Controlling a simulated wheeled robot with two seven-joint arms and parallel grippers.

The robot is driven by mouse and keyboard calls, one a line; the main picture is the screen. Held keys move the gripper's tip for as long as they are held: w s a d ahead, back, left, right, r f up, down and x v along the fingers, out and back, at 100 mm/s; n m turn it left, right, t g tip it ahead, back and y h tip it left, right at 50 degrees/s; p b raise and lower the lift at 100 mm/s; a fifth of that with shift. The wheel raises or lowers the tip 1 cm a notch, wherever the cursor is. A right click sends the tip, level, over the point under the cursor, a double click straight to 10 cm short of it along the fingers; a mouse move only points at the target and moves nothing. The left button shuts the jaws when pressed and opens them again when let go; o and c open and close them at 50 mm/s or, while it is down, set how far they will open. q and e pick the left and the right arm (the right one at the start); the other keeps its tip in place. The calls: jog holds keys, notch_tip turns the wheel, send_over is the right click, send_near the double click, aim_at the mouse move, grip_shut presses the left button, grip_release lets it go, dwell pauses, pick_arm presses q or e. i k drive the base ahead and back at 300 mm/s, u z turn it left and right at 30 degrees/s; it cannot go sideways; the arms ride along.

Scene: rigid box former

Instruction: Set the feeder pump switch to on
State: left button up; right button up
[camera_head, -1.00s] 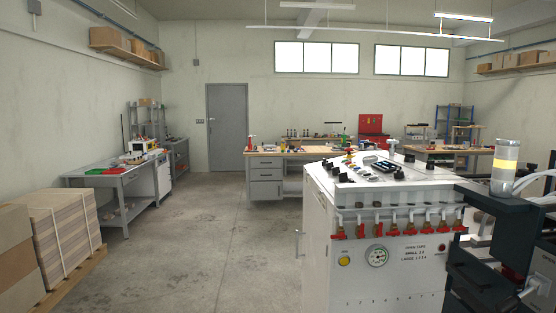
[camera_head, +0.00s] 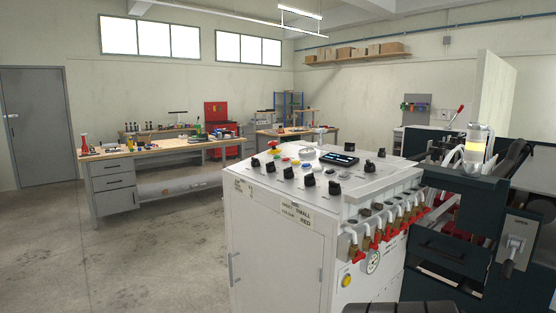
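A white machine cabinet (camera_head: 275,245) stands in front of me, right of centre. Its sloped top panel carries several black rotary knobs (camera_head: 311,180), coloured push buttons and a dark display (camera_head: 339,158). At the right, a grey plate on the dark machine part carries a lever switch (camera_head: 514,246) with a dark handle.
Red-handled valves (camera_head: 377,238) and a round gauge (camera_head: 372,262) are on the cabinet's right side. A workbench (camera_head: 150,155) with drawers stands at the back left. The floor (camera_head: 140,255) left of the cabinet is clear.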

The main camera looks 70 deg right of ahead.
aim_at(270, 166)
jog(key=z, duration=0.85)
jog(key=i, duration=0.85)
jog(key=z, duration=0.85)
